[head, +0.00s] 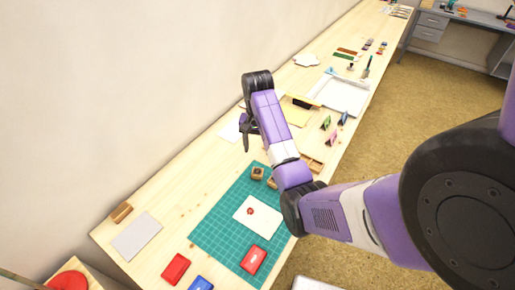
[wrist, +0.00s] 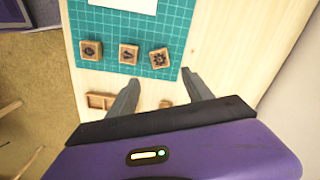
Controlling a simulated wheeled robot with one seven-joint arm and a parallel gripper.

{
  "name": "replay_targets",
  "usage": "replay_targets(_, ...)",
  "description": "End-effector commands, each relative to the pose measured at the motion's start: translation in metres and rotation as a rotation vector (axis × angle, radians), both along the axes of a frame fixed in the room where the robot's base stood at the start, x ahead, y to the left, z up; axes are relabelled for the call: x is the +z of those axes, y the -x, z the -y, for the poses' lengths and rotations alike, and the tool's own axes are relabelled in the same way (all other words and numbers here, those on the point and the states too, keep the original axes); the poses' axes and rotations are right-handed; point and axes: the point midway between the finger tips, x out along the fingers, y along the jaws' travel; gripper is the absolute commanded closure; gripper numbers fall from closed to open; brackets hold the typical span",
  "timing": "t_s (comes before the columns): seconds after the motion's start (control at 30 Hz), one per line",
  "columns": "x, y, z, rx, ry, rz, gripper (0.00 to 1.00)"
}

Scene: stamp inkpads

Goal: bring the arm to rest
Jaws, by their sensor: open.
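My gripper (head: 249,133) hangs above the wooden bench (head: 190,212), between the wall and the green cutting mat. In the wrist view my gripper (wrist: 162,90) has its two fingers spread, with nothing between them. The purple and white arm reaches across the bench from the right and hides part of it. Several wooden stamps lie on the mat's edge, one of them a stamp (wrist: 128,54) in the middle of the wrist view.
The green mat (head: 213,222) carries a white card (head: 248,224) with a red mark and a red inkpad (head: 253,259). Another red inkpad (head: 176,268) and a blue one (head: 200,284) lie to the left. A white tray (head: 345,95) stands farther back.

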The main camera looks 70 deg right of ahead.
Motion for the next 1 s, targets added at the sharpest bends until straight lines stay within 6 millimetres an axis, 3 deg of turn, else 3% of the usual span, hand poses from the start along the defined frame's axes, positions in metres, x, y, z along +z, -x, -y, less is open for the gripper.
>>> replay_targets(0.43, 0.000, -0.003, 0.004, 0.016, 0.016, 0.013, 0.41)
replay_targets(0.57, 0.006, -0.023, 0.028, 0.057, 0.122, 0.094, 0.41)
replay_targets(0.7, 0.032, -0.055, 0.067, 0.121, 0.344, 0.247, 0.41)
replay_targets(0.77, 0.036, -0.065, 0.071, 0.158, 0.434, 0.304, 0.41)
replay_targets(0.87, 0.038, -0.080, 0.063, 0.232, 0.575, 0.392, 0.41)
replay_targets(1.0, 0.039, -0.096, 0.025, 0.351, 0.758, 0.513, 0.41)
